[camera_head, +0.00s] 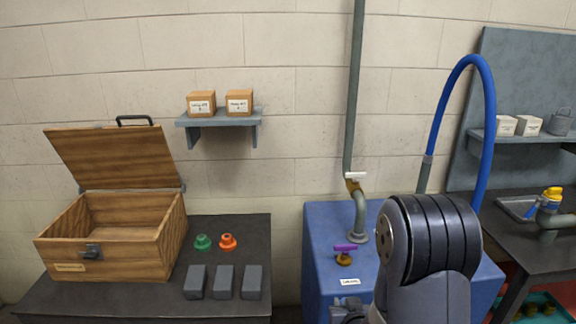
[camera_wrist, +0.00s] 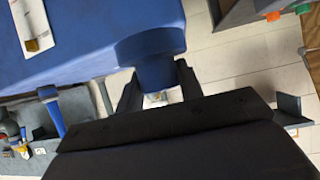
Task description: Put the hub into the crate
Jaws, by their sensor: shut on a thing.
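The wooden crate (camera_head: 115,262) stands on the dark table at the left in the head view, its hinged lid (camera_head: 112,155) raised and its inside looking empty where visible. My gripper (camera_wrist: 158,92) is shut on a blue flanged part (camera_wrist: 155,62), which looks like a hub, in the wrist view. The part is apart from the crate, in front of the blue cabinet. A bit of my gripper (camera_head: 349,311) shows low in the head view; the held part is hidden there. A green hub (camera_head: 203,243) and an orange hub (camera_head: 228,243) stand on the table right of the crate.
Several grey blocks, one of them here (camera_head: 223,283), stand at the table's front. The blue cabinet (camera_head: 325,225) bears a pipe (camera_head: 360,215) and a purple-handled valve (camera_head: 344,250). A wall shelf (camera_head: 220,118) holds two boxes. A floor gap separates table and cabinet.

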